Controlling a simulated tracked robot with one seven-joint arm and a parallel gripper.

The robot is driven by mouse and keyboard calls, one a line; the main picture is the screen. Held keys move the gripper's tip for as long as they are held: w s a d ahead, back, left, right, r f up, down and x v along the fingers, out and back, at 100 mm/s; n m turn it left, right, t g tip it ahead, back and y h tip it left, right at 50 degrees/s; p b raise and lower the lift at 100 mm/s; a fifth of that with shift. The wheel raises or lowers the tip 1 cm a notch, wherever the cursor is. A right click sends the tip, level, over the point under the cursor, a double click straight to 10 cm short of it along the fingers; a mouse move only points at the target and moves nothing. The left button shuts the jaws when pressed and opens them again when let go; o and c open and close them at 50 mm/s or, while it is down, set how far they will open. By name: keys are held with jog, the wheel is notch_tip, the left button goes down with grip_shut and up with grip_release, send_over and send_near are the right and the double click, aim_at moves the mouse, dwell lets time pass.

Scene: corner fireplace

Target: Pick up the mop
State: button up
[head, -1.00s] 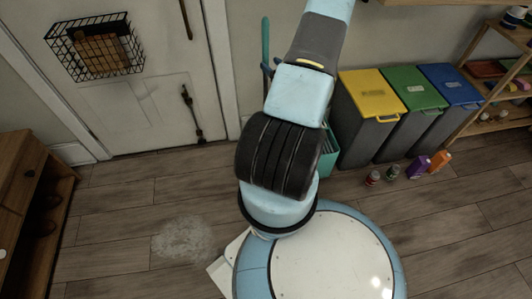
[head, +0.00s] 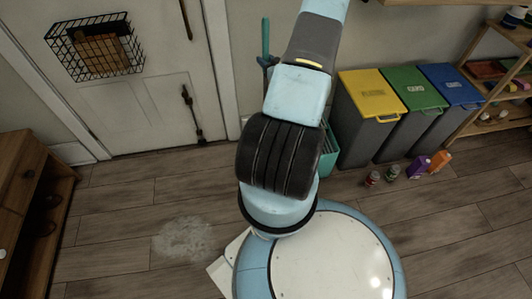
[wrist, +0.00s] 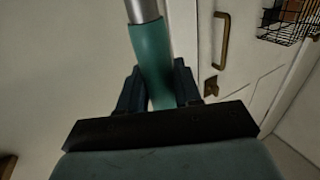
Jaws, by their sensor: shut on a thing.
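The mop handle (wrist: 152,55) is teal with a grey metal section above it. It stands between the two dark fingers of my gripper (wrist: 160,88) in the wrist view, and the gripper is shut on it. In the head view a teal upright handle (head: 265,38) shows by the wall behind my arm, above a teal bucket (head: 329,148). My arm hides most of the bucket and the lower part of the handle.
Bins with yellow (head: 371,92), green (head: 411,88) and blue (head: 450,84) lids stand right of the bucket. Cans and small boxes (head: 420,166) lie on the floor before them. A door with a wire basket (head: 95,47) is at left. A pale stain (head: 185,240) marks open floor.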

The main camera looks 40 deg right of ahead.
grip_shut()
